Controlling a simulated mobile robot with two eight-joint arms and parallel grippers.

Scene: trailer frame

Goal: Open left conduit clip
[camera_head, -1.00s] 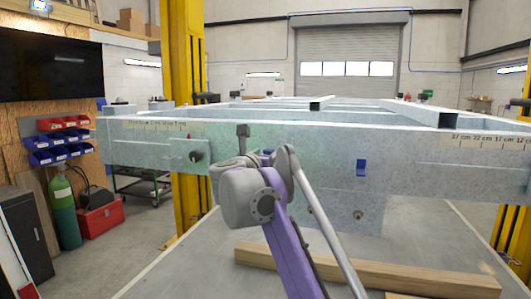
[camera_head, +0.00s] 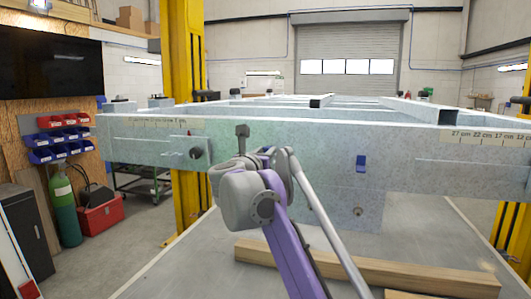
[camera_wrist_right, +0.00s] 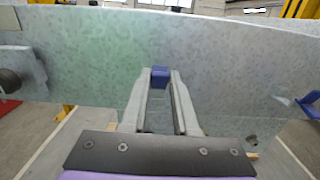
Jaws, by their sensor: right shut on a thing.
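The left conduit clip (camera_wrist_right: 160,77) is a small blue block on the grey metal beam (camera_wrist_right: 100,50). In the right wrist view it sits between the fingertips of my right gripper (camera_wrist_right: 161,80), which is shut on it. Whether the clip is open or closed cannot be told. In the head view my right gripper (camera_head: 270,156) is at the beam's front face, and my own wrist hides most of the fingers and the clip. A second blue clip (camera_head: 361,164) is on the beam to the right; it also shows in the right wrist view (camera_wrist_right: 308,102). My left gripper is out of view.
A dark round knob (camera_head: 196,152) sticks out of the beam left of my right gripper. Wooden beams (camera_head: 370,272) lie below, in front of the frame. Yellow posts (camera_head: 183,100) stand at the sides. A red toolbox (camera_head: 100,215) and green cylinder (camera_head: 64,210) are at left.

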